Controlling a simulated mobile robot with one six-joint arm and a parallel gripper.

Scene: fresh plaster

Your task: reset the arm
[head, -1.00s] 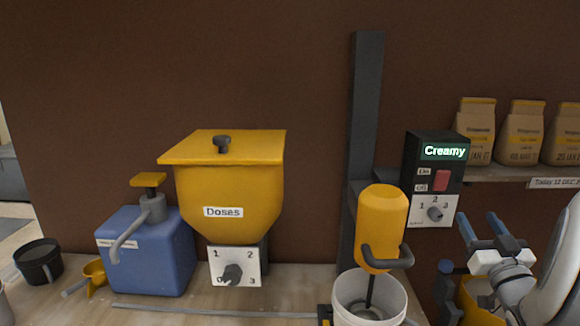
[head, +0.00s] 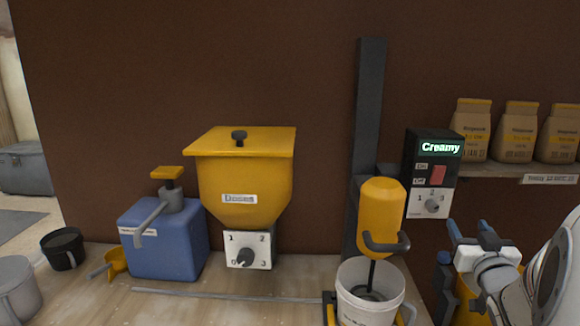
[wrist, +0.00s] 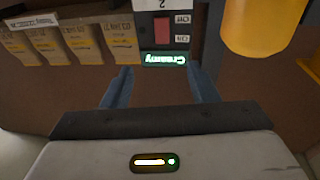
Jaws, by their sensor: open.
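My gripper (head: 470,230) is at the right of the head view, in front of the shelf with the bags. Its two blue fingers are apart with nothing between them. In the wrist view my gripper (wrist: 158,88) also shows open and empty, with the picture upside down. Beyond the fingers is the black control box (head: 432,172), its screen reading "Creamy"; the box also shows in the wrist view (wrist: 183,22).
A yellow mixer (head: 382,215) hangs with its shaft in a white bucket (head: 366,310). A yellow hopper (head: 243,175) and a blue pump container (head: 165,245) stand left. Paper bags (head: 515,135) line the shelf. A dark cup (head: 63,248) and grey jug (head: 17,285) are far left.

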